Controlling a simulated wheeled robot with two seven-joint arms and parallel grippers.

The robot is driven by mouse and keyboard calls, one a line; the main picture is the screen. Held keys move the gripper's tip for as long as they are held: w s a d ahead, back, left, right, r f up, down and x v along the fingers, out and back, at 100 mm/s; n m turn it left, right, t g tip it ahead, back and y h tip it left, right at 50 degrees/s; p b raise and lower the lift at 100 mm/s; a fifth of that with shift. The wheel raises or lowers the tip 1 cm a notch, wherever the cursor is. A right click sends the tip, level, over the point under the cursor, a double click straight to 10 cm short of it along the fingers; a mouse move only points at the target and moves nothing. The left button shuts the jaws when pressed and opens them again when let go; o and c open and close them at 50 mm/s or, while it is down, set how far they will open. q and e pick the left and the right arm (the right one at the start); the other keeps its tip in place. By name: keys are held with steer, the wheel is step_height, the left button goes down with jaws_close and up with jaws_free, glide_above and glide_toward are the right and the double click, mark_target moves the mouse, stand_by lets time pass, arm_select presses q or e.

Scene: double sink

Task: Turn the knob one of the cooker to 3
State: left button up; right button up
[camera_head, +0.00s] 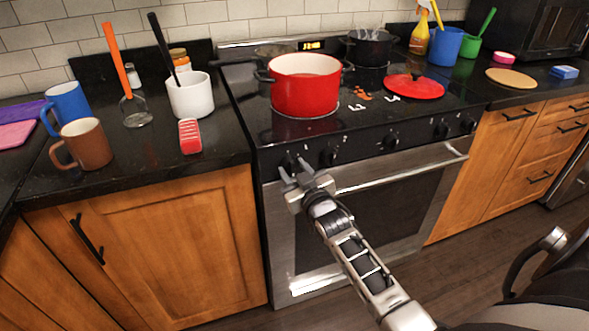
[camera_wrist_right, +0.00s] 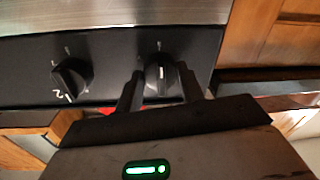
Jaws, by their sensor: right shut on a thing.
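The cooker (camera_head: 415,158) is black and steel, with a row of black knobs along its front panel. Knob one (camera_head: 287,162) is the leftmost, partly hidden by my right gripper (camera_head: 297,172). In the right wrist view, which looks upside down, knob one (camera_wrist_right: 160,75) sits between the two dark fingers of my right gripper (camera_wrist_right: 161,90), and they are shut on it. Its pointer ridge looks roughly upright there; its number is not visible. Knob two (camera_wrist_right: 71,77) is beside it, marked 2, and also shows in the head view (camera_head: 328,157). My left gripper is out of view.
A red pot (camera_head: 305,85), a red lid (camera_head: 414,87) and a black pot (camera_head: 369,48) are on the cooktop. The oven handle (camera_head: 400,170) runs just below the knobs. Mugs and utensils stand on the left counter (camera_head: 205,160). The floor before the cooker is clear.

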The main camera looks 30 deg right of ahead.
steer(key=shift+m, duration=0.3)
steer(key=o, duration=1)
steer(key=shift+c, duration=0.2)
steer(key=shift+s, duration=0.15)
steer(key=s+a, duration=0.2)
steer(key=s, duration=1.3)
steer(key=shift+s+a, duration=0.25)
steer(key=shift+a, duration=0.05)
steer(key=s+a+f+n+g+y, duration=0.1)
steer(key=s+a+f+g+y, duration=0.1)
steer(key=a, duration=0.4)
steer(key=s+a+f+g+y, duration=0.2)
steer(key=s+a+f+g, duration=0.1)
steer(key=s+a+f, duration=0.2)
steer(key=s+a+f+n+g+y, duration=0.1)
steer(key=s+a+f+g+y, duration=0.1)
steer(key=a, duration=0.4)
steer(key=shift+s+a+f+n, duration=0.3)
steer(key=shift+s+a+f, duration=0.1)
steer(key=shift+s+f, duration=0.35)
